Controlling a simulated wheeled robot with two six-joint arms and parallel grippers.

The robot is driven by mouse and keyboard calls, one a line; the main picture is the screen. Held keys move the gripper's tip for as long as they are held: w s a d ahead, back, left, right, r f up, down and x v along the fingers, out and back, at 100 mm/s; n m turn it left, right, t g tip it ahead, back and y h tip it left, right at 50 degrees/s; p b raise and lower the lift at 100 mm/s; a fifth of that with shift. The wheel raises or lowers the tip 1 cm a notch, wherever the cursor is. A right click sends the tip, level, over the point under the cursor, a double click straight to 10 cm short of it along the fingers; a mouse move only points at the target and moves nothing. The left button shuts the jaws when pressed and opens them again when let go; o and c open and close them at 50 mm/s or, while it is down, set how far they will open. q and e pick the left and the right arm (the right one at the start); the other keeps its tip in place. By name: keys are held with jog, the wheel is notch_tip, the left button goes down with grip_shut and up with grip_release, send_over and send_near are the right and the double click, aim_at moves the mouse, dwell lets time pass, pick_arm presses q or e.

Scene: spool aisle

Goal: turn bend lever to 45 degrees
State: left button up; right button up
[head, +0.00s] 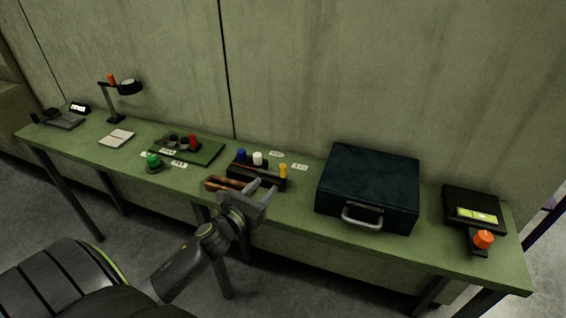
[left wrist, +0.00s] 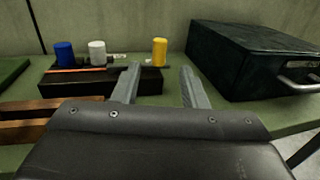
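No part is plainly marked as the bend lever. A black unit (head: 472,208) at the right end of the bench has a lit yellow-green display and an arm ending in an orange knob (head: 483,239), which may be it. My left gripper (head: 262,187) is open and empty, well to the left of that unit. It is at the bench's front edge, before a black block (head: 246,174) with blue, white and yellow pegs. In the left wrist view, the open fingers (left wrist: 160,74) point toward the block's right end and the yellow peg (left wrist: 159,51). My right gripper is out of view.
A dark case (head: 368,186) with a front handle stands between my left gripper and the black unit. Wooden-looking bars (head: 224,184) lie beside the gripper. Further left are a green board (head: 208,154), a green button (head: 153,160), a notepad (head: 117,138) and a lamp (head: 128,87).

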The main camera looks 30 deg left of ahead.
aim_at(281, 171)
pick_arm(q)
jog(key=w+p, duration=0.1)
jog(key=w, duration=0.9)
jog(key=shift+w+a+p, duration=0.1)
jog(key=shift+w+p, duration=0.1)
jog(key=shift+p, duration=0.15)
jog(key=shift+c, duration=0.3)
grip_shut()
